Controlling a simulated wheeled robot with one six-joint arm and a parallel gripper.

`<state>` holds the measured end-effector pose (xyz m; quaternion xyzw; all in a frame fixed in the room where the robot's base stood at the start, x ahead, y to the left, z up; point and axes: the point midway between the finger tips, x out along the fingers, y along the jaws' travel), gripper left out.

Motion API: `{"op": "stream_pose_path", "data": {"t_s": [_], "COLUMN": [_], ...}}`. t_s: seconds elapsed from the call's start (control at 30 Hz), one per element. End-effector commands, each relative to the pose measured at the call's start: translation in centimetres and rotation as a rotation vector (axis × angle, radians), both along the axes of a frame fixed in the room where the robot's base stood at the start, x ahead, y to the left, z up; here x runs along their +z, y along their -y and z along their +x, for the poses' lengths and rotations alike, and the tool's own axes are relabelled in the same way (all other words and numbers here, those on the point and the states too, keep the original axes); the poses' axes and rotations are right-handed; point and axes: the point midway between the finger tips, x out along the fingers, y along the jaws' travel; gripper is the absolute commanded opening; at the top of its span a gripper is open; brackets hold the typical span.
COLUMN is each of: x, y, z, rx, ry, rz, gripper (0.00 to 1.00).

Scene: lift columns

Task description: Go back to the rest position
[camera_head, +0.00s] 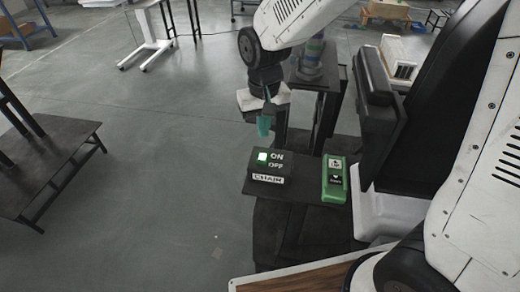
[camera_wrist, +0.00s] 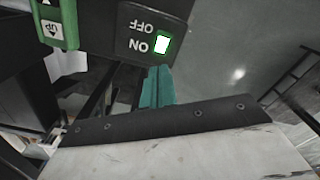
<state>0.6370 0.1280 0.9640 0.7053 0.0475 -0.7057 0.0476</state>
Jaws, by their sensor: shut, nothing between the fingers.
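My gripper (camera_head: 264,127) hangs from the arm above and just behind the black switch box in the head view. Its teal fingers are shut with nothing between them. The fingers also show in the wrist view (camera_wrist: 157,88), close to the lower edge of the box. The switch box (camera_head: 268,168) carries ON, OFF and CHAIR labels, and its green-white rocker (camera_head: 262,157) is lit at the ON side. The lit rocker also shows in the wrist view (camera_wrist: 162,43). The fingers appear apart from the rocker.
A green up/down control box (camera_head: 335,180) sits right of the switch box. A dark column with a black chair-like back (camera_head: 430,110) stands to the right. A dark low table (camera_head: 50,165) is at left. The grey floor (camera_head: 160,190) between is clear.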

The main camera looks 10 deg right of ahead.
Motion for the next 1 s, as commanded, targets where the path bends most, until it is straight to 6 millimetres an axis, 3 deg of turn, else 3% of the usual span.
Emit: {"op": "stream_pose_path", "data": {"t_s": [0.27,0.37,0.8,1.0], "x": [-0.1,-0.1,8.9,11.4], "y": [0.2,1.2,10.7,13.9], "z": [-0.6,-3.0,-14.6,-19.4], "rx": [0.024,0.063,0.033,-0.036], "ry": [-0.026,-0.094,-0.101,-0.021], "rz": [-0.010,-0.034,-0.021,-0.005], "gripper": [0.00,0.00,0.00,0.00]}}
